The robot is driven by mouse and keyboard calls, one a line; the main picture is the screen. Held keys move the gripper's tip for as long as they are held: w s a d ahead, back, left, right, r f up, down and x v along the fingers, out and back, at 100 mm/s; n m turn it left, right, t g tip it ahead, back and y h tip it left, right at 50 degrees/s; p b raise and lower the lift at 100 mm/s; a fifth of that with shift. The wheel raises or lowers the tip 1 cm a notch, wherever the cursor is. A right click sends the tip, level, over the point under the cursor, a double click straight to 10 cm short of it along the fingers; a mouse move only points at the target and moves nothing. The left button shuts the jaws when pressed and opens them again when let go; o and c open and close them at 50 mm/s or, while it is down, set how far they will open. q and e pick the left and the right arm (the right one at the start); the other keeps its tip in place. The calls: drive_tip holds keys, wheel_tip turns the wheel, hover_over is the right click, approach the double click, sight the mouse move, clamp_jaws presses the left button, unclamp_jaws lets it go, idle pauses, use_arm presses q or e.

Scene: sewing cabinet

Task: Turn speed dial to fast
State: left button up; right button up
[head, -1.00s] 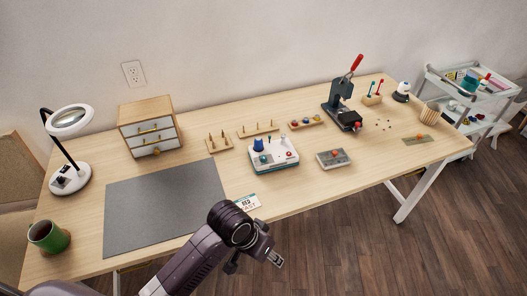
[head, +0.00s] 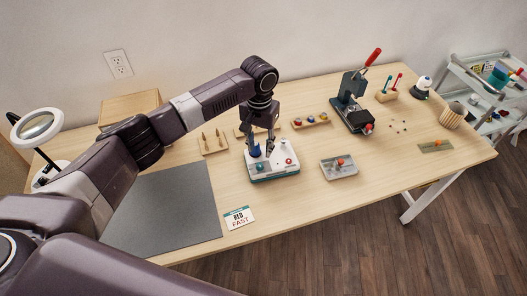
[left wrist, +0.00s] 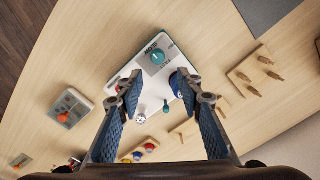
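The white control box (head: 272,176) with a teal base stands on the table. A red knob (left wrist: 119,88) and a blue knob (left wrist: 175,84) are partly behind my fingers; a small teal lever (left wrist: 166,107) and a white ball knob (left wrist: 141,119) also show. My left gripper (head: 261,149) is above the box, pointing down, open and empty, its fingertips (left wrist: 160,90) apart. Contact cannot be told. My right gripper is not in view.
A card (head: 239,217) reading "RED FAST" lies in front of the box. A grey mat (head: 170,215) lies left. A small grey panel (head: 338,168) lies right, a press (head: 353,108) stands behind it. Peg boards (head: 213,144) sit close by.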

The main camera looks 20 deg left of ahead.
sight(260, 165)
use_arm(q)
drive_tip(key=shift+s+d+f, duration=0.1)
drive_tip(key=shift+s+f, duration=0.8)
wheel_tip(260, 165, down, 3)
drive_tip(key=shift+r+p, duration=0.15)
drive_tip(key=shift+p, duration=0.25)
drive_tip(key=shift+w+f, duration=0.3)
drive_tip(key=shift+f, duration=0.65)
drive_tip(key=shift+s, duration=0.1)
drive_tip(key=shift+f, duration=0.1)
clamp_jaws()
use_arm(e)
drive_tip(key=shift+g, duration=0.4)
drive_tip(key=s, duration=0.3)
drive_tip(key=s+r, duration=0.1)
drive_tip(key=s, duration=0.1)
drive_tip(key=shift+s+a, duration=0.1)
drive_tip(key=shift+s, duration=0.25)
